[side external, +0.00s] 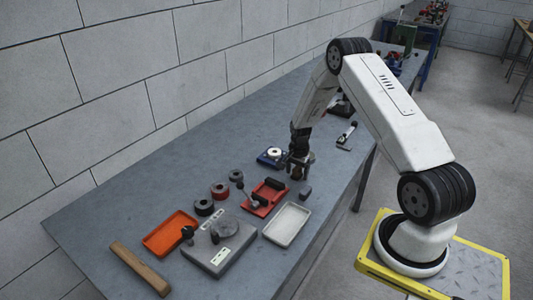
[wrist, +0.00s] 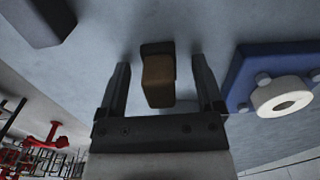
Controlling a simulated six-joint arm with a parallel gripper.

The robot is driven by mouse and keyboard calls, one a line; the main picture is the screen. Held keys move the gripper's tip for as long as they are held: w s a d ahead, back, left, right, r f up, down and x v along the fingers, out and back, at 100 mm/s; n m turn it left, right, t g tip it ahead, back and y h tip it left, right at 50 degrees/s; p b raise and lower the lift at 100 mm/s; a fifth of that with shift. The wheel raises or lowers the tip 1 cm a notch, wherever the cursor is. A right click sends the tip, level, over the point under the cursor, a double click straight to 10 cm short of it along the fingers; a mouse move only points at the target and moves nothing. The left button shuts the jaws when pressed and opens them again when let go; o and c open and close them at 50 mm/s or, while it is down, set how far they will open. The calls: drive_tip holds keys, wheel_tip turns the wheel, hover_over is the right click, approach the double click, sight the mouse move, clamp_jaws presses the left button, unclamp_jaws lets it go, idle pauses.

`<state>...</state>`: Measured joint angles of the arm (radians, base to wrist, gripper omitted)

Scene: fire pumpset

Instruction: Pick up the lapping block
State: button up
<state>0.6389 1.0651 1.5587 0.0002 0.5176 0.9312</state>
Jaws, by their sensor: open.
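A small brown block (wrist: 158,80) with a darker end is between the two fingers of my gripper (wrist: 160,68) in the wrist view. It appears to be the lapping block. My gripper is open, with a visible gap on each side of the block. In the side external view my gripper (side external: 299,168) points down low over the bench, beside a blue fixture. The block is hard to make out there behind the fingers. I cannot tell how far the fingertips are above the bench.
The blue fixture (wrist: 285,75) with a white ring (wrist: 284,97) stands close to my right finger. A dark grey block (side external: 305,192) lies nearby on the bench (side external: 140,195). A red tray (side external: 263,207), white tray (side external: 287,225), orange tray (side external: 171,238) and grey plate (side external: 205,258) stand toward the front.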

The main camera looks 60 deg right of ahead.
clamp_jaws()
drive_tip(key=shift+r, duration=0.15)
drive_tip(key=shift+r, duration=0.7)
drive_tip(key=s+a+r, duration=0.7)
drive_tip(key=s+r, duration=0.4)
drive_tip(key=s, duration=0.1)
drive_tip(key=shift+r, duration=0.2)
idle(0.3)
